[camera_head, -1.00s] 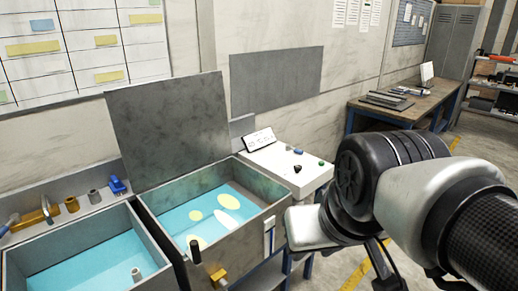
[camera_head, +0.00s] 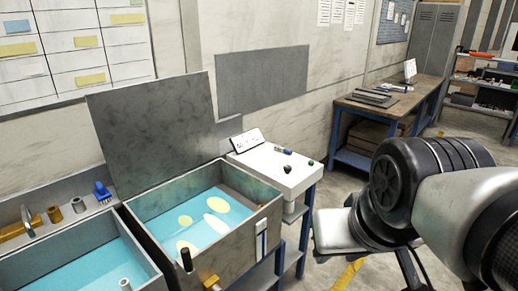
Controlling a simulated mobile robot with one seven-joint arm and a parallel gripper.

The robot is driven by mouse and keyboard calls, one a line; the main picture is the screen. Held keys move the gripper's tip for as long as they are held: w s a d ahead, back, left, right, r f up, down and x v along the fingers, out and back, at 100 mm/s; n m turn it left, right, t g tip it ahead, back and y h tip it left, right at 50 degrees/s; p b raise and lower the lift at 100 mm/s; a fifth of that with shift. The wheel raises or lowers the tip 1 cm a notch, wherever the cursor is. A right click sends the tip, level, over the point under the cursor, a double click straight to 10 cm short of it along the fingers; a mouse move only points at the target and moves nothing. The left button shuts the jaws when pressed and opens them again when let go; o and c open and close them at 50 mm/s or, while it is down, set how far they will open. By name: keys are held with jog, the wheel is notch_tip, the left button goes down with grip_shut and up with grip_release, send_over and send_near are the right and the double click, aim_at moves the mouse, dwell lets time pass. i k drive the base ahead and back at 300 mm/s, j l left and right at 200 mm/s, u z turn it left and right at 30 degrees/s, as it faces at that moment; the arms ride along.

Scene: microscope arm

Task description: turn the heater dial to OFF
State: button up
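A white control box (camera_head: 272,172) stands right of the open tank. On its top I see a small black knob (camera_head: 287,168), which may be the heater dial, a blue part (camera_head: 280,150) and a small green button (camera_head: 310,162). A tilted white panel (camera_head: 247,143) with small dark marks stands at its back edge. The marks and the knob's setting are too small to read. My arm is at the right, apart from the control box in the picture. My gripper's fingers do not show.
The open metal tank (camera_head: 237,259) holds blue liquid with pale discs, and its grey lid (camera_head: 150,120) stands raised behind it. A second tank (camera_head: 70,237) is at the lower left. A workbench (camera_head: 352,112) stands at the back right. Open floor lies between.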

aim_at(287, 169)
jog(key=u, duration=0.2)
jog(key=i+l+u, duration=0.25)
jog(key=u, duration=0.2)
jog(key=i+l+u, duration=0.2)
jog(key=l+u, duration=0.3)
jog(key=i+l, duration=0.15)
jog(key=l, duration=0.2)
jog(key=i+l+u, duration=0.1)
jog(key=l, duration=0.25)
jog(key=i+l, duration=0.15)
jog(key=l, duration=0.25)
jog(key=i+l+u, duration=0.1)
jog(key=l, duration=0.25)
jog(key=i+l, duration=0.2)
jog(key=l, duration=0.2)
jog(key=u, duration=0.05)
